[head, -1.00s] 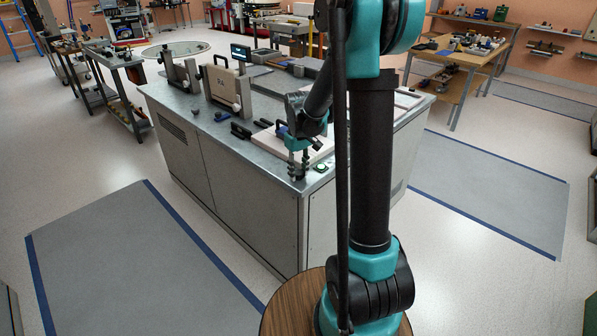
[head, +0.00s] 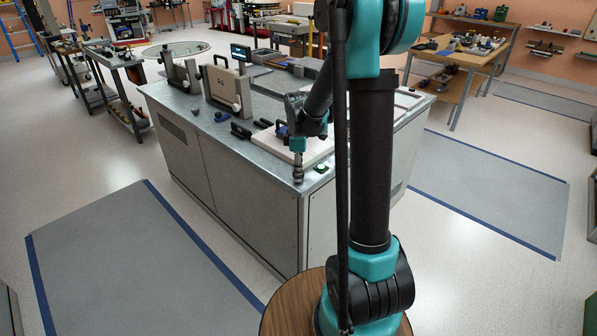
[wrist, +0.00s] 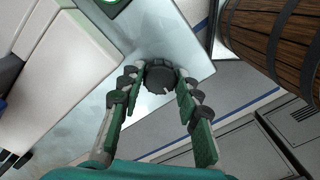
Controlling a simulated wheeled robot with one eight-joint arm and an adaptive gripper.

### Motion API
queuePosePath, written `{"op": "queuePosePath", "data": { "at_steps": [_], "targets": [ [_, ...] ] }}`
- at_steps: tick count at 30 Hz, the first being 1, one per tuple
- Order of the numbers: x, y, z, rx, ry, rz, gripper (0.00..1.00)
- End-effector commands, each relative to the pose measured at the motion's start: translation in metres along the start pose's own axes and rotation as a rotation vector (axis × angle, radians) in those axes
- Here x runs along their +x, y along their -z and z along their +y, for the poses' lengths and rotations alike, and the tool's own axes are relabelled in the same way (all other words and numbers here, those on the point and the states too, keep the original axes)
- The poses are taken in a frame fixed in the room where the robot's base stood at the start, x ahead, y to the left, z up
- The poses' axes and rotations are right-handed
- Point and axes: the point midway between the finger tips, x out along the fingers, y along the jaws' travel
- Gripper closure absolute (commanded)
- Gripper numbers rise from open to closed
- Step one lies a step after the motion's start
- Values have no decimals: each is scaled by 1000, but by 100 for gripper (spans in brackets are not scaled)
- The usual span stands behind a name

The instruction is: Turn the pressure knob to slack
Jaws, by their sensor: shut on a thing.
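The dark round pressure knob (wrist: 160,78) sits near the corner of the metal bench top in the wrist view. A short pale mark shows on its lower right side. My gripper (wrist: 157,80) has one finger on each side of the knob and is shut on it.
The metal bench (head: 180,103) carries a pale block (head: 315,150) close beside my gripper, a green round button (head: 320,168), a blue-handled part (head: 282,130) and an upright beige plate (head: 222,86). Open floor lies left of the bench.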

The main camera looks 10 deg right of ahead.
Motion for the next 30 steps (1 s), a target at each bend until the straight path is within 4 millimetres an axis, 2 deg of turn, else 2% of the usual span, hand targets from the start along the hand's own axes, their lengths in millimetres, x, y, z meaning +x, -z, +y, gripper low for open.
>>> {"op": "queuePosePath", "data": {
  "at_steps": [9, 24, 25, 30],
  "targets": [
    [0, 0, 1, -106, -1, 0, 96],
    [0, 0, 1, -123, -1, 0, 96],
    [0, 0, 1, -123, -1, 0, 65],
    [0, 0, 0, -122, -1, 0, 46]
  ]
}}
